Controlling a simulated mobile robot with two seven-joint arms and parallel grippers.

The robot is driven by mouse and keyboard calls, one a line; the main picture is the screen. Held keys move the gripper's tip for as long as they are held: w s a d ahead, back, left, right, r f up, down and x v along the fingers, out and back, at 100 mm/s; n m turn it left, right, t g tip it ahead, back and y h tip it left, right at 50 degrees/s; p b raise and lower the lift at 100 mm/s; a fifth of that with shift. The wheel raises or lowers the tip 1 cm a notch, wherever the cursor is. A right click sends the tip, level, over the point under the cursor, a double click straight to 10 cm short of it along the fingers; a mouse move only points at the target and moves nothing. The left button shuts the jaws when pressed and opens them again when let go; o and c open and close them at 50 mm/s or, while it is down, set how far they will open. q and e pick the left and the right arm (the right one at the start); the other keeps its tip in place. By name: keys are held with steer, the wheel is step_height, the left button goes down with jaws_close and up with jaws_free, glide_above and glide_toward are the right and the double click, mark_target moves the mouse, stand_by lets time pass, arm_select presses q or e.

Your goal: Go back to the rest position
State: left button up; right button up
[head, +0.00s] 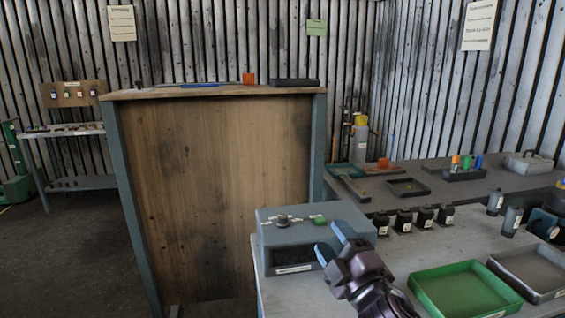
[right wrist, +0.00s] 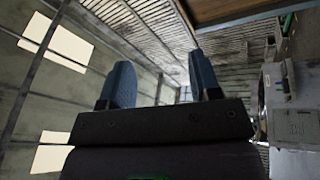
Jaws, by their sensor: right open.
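My right gripper (head: 334,242) comes in from the lower right of the head view, in front of the blue-grey box (head: 290,258) on the near bench. Its two blue fingers are apart with nothing between them. In the head view the fingers overlap the box's right part; I cannot tell whether they touch it. The fingers also stand apart and empty in the right wrist view (right wrist: 160,88), with the corrugated wall and roof behind. A metal knob and a green piece (head: 319,220) sit on top of the box. My left gripper is not in view.
A green tray (head: 462,292) and a grey tray (head: 535,272) lie on the bench right of my arm. Several black labelled containers (head: 404,220) stand behind them. A tall wooden-panelled bench (head: 220,180) stands at left centre. The floor at left (head: 75,255) is clear.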

steer(key=s+d+f+m+g+h, duration=0.45)
steer(key=s+d+f+m, duration=0.25)
steer(key=f, duration=0.2)
steer(key=s+d+f+m+g+h, duration=0.3)
steer(key=s+d+f+m+h, duration=0.3)
steer(key=f, duration=0.3)
steer(key=s+d+f+m+g, duration=0.2)
steer(key=s+f+m+g, duration=0.15)
steer(key=s, duration=0.65)
steer(key=s+d+f+m+g, duration=0.25)
steer(key=s+f+g, duration=0.2)
steer(key=s, duration=0.55)
steer(key=w+f+t+y+b, duration=0.1)
steer(key=w+f+t+b, duration=0.2)
steer(key=f, duration=0.4)
steer(key=w+f+n+t+b, duration=0.1)
steer(key=w+f+t, duration=0.3)
steer(key=f, duration=0.4)
steer(key=shift+y+b, duration=0.35)
steer(key=shift+b, duration=0.55)
steer(key=shift+w+r, duration=0.1)
steer(key=shift+w, duration=0.05)
